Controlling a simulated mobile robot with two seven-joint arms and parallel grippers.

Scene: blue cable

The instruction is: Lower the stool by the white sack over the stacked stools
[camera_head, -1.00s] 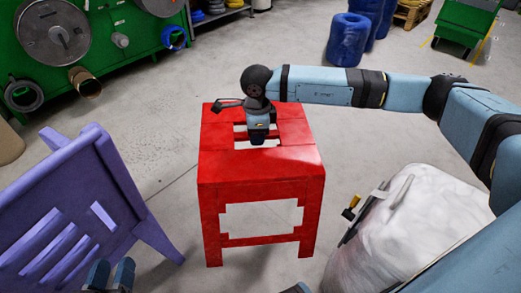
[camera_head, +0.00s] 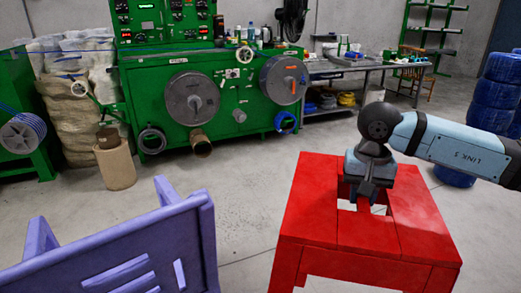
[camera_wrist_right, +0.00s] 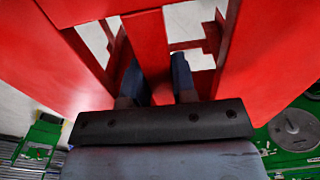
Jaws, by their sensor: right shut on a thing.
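A red stool (camera_head: 325,230) with slots in its seat stands out at the lower right of the head view. Its lower legs are cut off by the frame, so I cannot tell whether it touches the floor. My right gripper (camera_head: 366,194) points down into the seat slots. In the right wrist view, the gripper (camera_wrist_right: 158,82) has its two dark fingers on either side of the middle slat of the red seat (camera_wrist_right: 75,75). My left gripper is not visible.
A purple slatted chair (camera_head: 110,250) is at the lower left. A green machine bench (camera_head: 220,100) with reels stands behind, with a cardboard drum (camera_head: 116,166) beside it. Blue coils (camera_head: 496,90) are at the far right. Grey floor (camera_head: 245,195) lies open between chair and stool.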

